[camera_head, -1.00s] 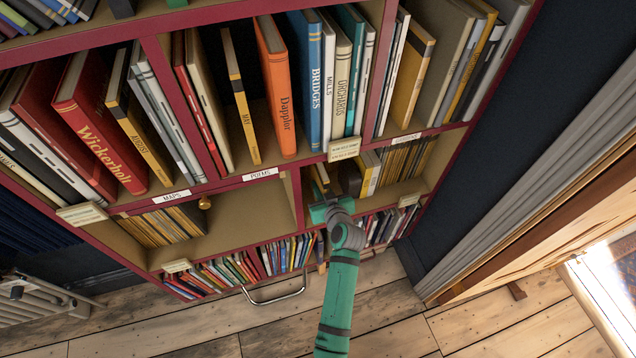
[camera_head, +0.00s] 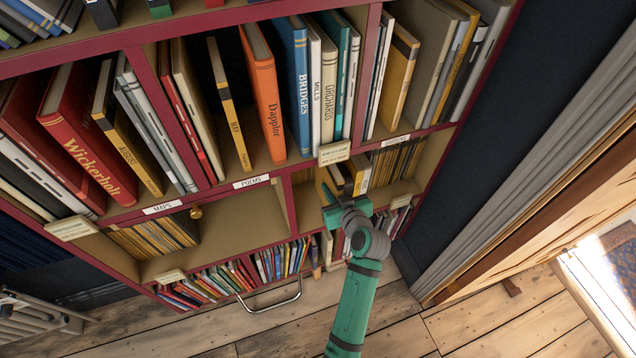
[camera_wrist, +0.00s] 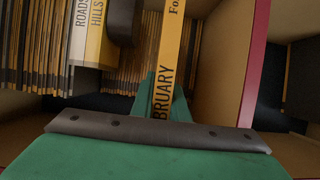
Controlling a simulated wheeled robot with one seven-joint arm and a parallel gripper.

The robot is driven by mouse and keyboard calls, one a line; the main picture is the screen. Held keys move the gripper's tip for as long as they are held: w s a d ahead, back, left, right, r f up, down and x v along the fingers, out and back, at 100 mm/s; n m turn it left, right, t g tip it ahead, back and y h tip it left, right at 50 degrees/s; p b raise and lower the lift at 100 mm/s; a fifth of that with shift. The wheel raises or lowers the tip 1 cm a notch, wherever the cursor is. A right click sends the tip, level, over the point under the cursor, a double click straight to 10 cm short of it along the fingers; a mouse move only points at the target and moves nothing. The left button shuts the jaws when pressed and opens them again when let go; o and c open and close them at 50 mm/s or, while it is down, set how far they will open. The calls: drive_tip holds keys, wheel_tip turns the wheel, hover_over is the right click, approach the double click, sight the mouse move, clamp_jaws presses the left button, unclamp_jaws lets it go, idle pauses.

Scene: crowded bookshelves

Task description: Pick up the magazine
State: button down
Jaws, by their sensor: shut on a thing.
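The magazine (camera_wrist: 172,60) is a slim yellow one with a black strip, and "BRUARY" shows on its spine in the wrist view. It stands upright, running down to between the green fingers of my gripper (camera_wrist: 162,100), which is shut on it. In the head view my green gripper (camera_head: 340,205) is at the front of the lower right compartment. A yellow edge (camera_head: 322,182) shows just above its tip there, and most of the magazine is hidden.
A red upright (camera_wrist: 254,60) is close on the right. A small sign (camera_head: 334,153) hangs above. Books fill the shelf above.

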drive_tip(key=s+d, duration=0.6)
drive_tip(key=d, duration=0.5)
drive_tip(key=shift+s, duration=0.4)
